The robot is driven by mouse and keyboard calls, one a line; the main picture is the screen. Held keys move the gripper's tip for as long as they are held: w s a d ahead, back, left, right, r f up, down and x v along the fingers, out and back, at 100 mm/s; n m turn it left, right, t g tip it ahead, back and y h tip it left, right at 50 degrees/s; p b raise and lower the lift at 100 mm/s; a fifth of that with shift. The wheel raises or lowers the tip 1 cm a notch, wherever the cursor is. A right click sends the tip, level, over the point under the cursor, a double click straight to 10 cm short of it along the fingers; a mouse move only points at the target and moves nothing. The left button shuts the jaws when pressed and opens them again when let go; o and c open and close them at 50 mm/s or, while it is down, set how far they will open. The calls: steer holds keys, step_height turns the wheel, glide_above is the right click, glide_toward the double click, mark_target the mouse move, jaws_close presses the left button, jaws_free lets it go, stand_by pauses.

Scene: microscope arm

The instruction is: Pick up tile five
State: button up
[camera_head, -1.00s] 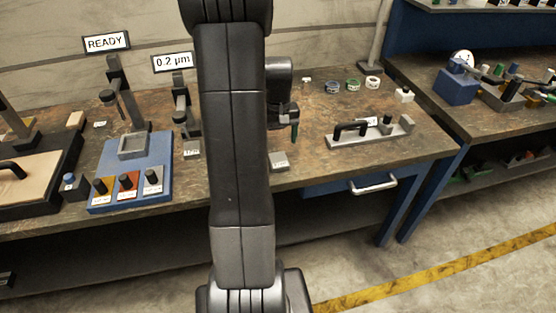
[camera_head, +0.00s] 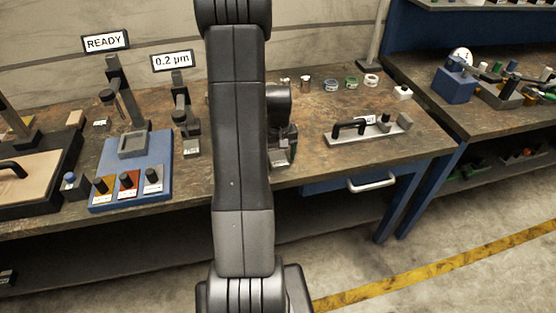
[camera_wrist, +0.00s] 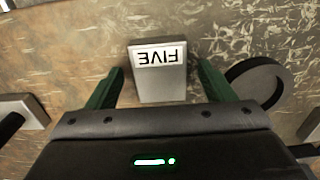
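Tile five is a small grey block with a white label reading FIVE, upside down in the wrist view (camera_wrist: 160,92). It rests on the worn brown bench top. In the head view the tile (camera_head: 278,158) is near the bench's front edge, partly hidden by my gripper (camera_head: 284,143). In the wrist view my gripper (camera_wrist: 159,68) is open, with one green finger on each side of the tile. Gaps show between the fingers and the tile. I cannot tell exactly how low the fingertips are.
In the wrist view a dark round ring (camera_wrist: 258,82) lies close beside the right finger. A grey block (camera_wrist: 22,118) is at the left.

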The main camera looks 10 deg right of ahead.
steer(key=c, duration=1.4)
steer(key=shift+r, duration=0.1)
steer(key=shift+c, duration=0.2)
